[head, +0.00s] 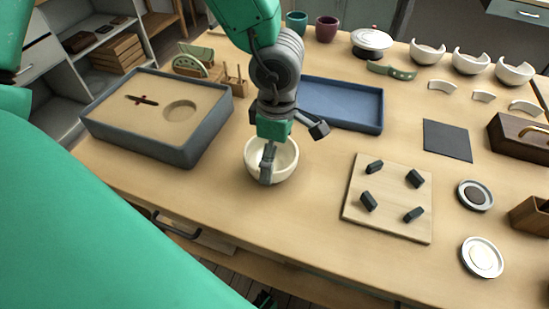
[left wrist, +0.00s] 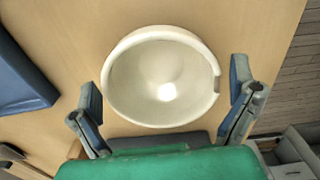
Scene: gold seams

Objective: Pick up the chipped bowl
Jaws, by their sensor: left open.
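A cream bowl (head: 284,162) stands upright on the wooden table, near its front edge. In the left wrist view the bowl (left wrist: 162,80) is empty, with a small notch in its rim at the right. My left gripper (head: 292,150) is open over the bowl, pointing down. One finger shows in front of the bowl and the other to its right. In the left wrist view the fingers of my left gripper (left wrist: 164,84) are spread on either side of the bowl, not closed on it. My right gripper is not in view.
A grey-rimmed sand tray (head: 130,108) stands left, a blue tray (head: 340,103) behind. A board with dark pegs (head: 387,232) lies right of the bowl. Three notched bowls (head: 470,62) and loose shards (head: 484,96) are back right. Table around the bowl's front is clear.

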